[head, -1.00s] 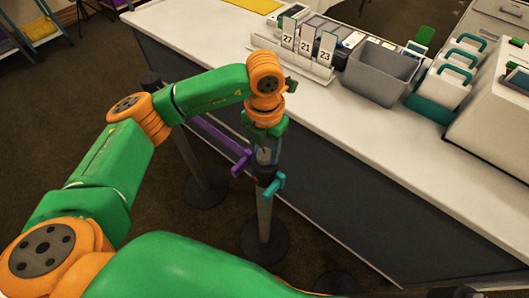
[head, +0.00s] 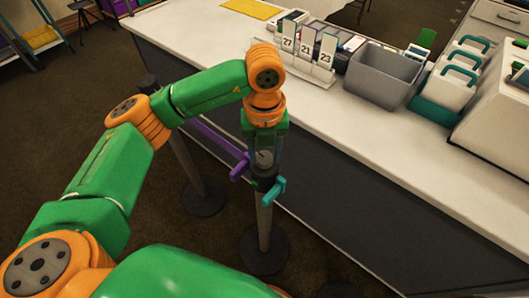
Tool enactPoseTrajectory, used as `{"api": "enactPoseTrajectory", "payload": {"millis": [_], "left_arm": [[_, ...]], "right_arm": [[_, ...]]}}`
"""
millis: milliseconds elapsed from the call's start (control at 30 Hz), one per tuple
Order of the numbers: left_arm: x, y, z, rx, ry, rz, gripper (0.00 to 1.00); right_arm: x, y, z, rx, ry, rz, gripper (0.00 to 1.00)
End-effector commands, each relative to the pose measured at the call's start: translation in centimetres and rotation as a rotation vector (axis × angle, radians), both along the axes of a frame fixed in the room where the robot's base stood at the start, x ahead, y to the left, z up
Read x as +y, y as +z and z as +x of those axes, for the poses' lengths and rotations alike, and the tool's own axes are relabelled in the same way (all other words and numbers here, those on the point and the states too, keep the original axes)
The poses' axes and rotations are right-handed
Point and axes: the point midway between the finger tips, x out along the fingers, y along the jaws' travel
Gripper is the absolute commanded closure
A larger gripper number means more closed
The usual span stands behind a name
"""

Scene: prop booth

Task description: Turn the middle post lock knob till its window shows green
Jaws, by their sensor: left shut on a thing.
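The middle post (head: 264,220) stands upright on a round dark base in front of the counter. Its grey lock knob (head: 264,158) is at the top, partly hidden by my gripper. My left gripper (head: 265,152) points down over the post top and is shut on the knob. A purple piece (head: 239,170) sticks out to the left of the post head and a teal piece (head: 273,191) to the front right. I cannot make out the window or its colour. My right gripper is not in view.
The white counter (head: 400,150) runs behind the post, with number cards (head: 306,46), a grey bin (head: 382,75) and teal-handled boxes (head: 460,75) on it. Another post (head: 185,165) stands to the left, with a purple bar leading from its side.

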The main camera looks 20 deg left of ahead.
Motion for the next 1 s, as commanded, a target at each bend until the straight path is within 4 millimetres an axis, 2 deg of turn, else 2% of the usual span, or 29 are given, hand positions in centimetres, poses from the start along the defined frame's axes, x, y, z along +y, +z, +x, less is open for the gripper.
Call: {"api": "enactPoseTrajectory", "payload": {"millis": [467, 500, 600, 867, 1000], "left_arm": [[0.0, 0.1, 0.1, -0.004, 0.013, 0.000, 1.00], [0.0, 0.1, 0.1, -0.004, 0.013, 0.000, 0.43], [0.0, 0.1, 0.1, -0.003, 0.012, 0.000, 0.21], [0.0, 0.1, 0.0, -0.002, 0.011, 0.000, 0.21], [0.0, 2.0, 0.2, -0.006, 0.011, -0.002, 0.21]], "right_arm": [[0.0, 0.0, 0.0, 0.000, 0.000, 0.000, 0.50], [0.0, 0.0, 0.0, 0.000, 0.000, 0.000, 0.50], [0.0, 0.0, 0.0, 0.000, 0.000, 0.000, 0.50], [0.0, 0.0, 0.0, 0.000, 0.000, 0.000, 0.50], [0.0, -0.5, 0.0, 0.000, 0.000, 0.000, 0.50]]}}
